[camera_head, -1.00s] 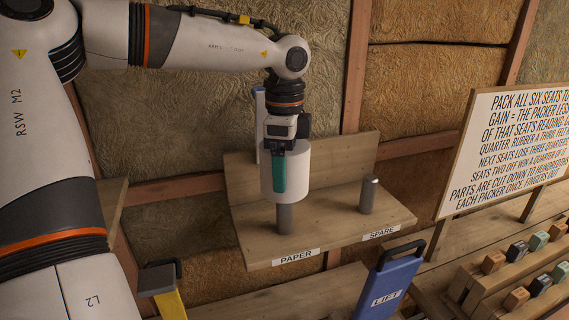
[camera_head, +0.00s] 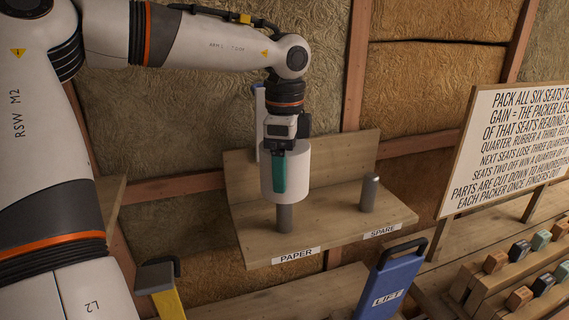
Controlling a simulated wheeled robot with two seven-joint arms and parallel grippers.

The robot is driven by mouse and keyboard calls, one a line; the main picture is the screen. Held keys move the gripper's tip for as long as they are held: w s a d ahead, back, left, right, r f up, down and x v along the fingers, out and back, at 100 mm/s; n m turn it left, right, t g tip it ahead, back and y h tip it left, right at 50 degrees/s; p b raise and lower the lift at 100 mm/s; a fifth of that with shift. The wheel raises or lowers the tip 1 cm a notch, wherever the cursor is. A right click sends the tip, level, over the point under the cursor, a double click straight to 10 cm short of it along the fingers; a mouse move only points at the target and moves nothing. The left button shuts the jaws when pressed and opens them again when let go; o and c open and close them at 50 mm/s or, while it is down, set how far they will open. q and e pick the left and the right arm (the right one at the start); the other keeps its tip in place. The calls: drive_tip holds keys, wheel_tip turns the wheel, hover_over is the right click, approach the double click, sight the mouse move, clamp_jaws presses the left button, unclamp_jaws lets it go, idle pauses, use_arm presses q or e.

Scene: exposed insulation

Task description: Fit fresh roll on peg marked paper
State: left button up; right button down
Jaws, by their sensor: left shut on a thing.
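A white paper roll (camera_head: 299,174) is held upright by my left gripper (camera_head: 279,172), whose green finger lies against its near side. The roll is above the shelf, in line with the grey peg (camera_head: 284,217) behind the label PAPER (camera_head: 296,255). The lower part of this peg shows under the roll; its top is hidden, so how far the roll sits over it cannot be told. A second grey peg (camera_head: 369,192) stands bare behind the label SPARE (camera_head: 383,230). My right gripper is not in view.
The wooden shelf (camera_head: 335,222) has a back board. A blue LIFT-marked thing (camera_head: 388,288) with a dark handle stands in front. A yellow thing (camera_head: 160,285) is at lower left. A sign (camera_head: 510,145) and several small blocks (camera_head: 520,250) are at right.

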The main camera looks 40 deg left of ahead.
sight(284, 206)
use_arm(q)
drive_tip(key=shift+f+b, duration=4.6)
drive_tip(key=shift+f, duration=0.25)
drive_tip(key=o, duration=1)
drive_tip(key=shift+r, duration=0.1)
wheel_tip(284, 206, up, 12)
drive_tip(key=shift+f, duration=0.1)
